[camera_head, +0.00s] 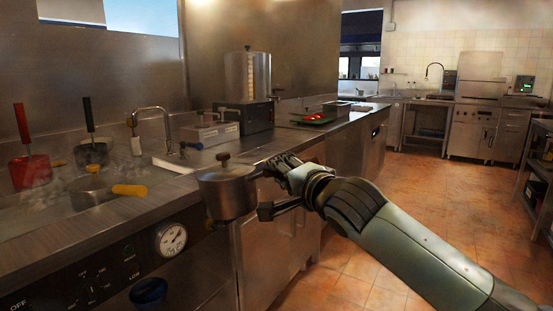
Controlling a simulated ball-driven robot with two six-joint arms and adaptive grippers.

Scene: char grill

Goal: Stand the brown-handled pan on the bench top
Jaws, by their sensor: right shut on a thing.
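The pan (228,195) is a small grey metal pot with a lid and a dark brown knob. It hangs upright in the air at the front edge of the bench top (110,227), overlapping that edge in the picture. My right gripper (268,188) comes in from the right and is shut on the pan's handle at its right side. The fingers mostly hide the handle, so its brown colour barely shows. My left gripper is not in view.
A yellow-handled pan (92,193), a red-handled container (30,171) and a black-handled one (92,152) stand at the left. A tap (150,112), a tall metal boiler (248,78) and a green tray (315,119) are further back. Bare worktop lies behind the held pan.

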